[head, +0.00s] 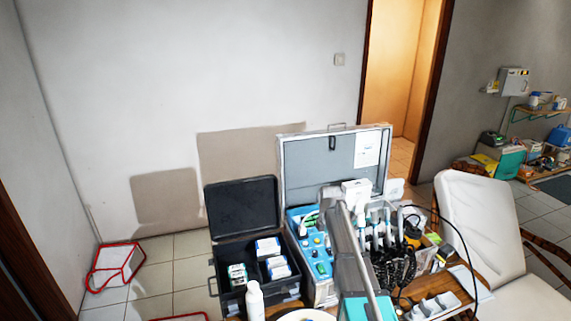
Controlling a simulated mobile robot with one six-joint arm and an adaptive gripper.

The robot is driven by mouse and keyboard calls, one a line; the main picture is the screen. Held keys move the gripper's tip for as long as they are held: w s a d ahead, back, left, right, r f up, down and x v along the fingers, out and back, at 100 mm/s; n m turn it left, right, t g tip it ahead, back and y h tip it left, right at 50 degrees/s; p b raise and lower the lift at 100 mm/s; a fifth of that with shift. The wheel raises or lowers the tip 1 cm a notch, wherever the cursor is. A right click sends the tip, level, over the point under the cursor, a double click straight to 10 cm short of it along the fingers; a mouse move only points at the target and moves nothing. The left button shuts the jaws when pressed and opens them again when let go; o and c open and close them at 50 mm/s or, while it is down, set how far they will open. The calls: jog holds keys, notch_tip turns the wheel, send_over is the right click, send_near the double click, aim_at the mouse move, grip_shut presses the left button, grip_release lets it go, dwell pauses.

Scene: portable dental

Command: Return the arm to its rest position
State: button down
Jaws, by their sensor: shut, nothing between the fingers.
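A grey and teal arm-like part (352,255) rises from the bottom of the head view, in front of the open equipment case. It looks like part of my arm, with a white block (355,188) near its top end. I cannot make out gripper fingers anywhere in this view. Whatever lies below the bottom edge is hidden.
An open silver case (300,165) with dental handpieces and dark coiled hoses (392,265) stands behind the arm. Left of it is an open black case (240,208) holding small boxes. A white bottle (255,300) stands in front. A white chair (490,235) is at right.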

jog(key=s+a+f+m+b, duration=0.1)
jog(key=s+a+m, duration=0.1)
jog(key=s+m, duration=0.8)
jog(key=s+a+f+m+b, duration=0.2)
jog(key=s+m, duration=0.8)
jog(key=s, duration=0.4)
jog(key=shift+a+f+m, duration=0.2)
jog(key=shift+m, duration=0.1)
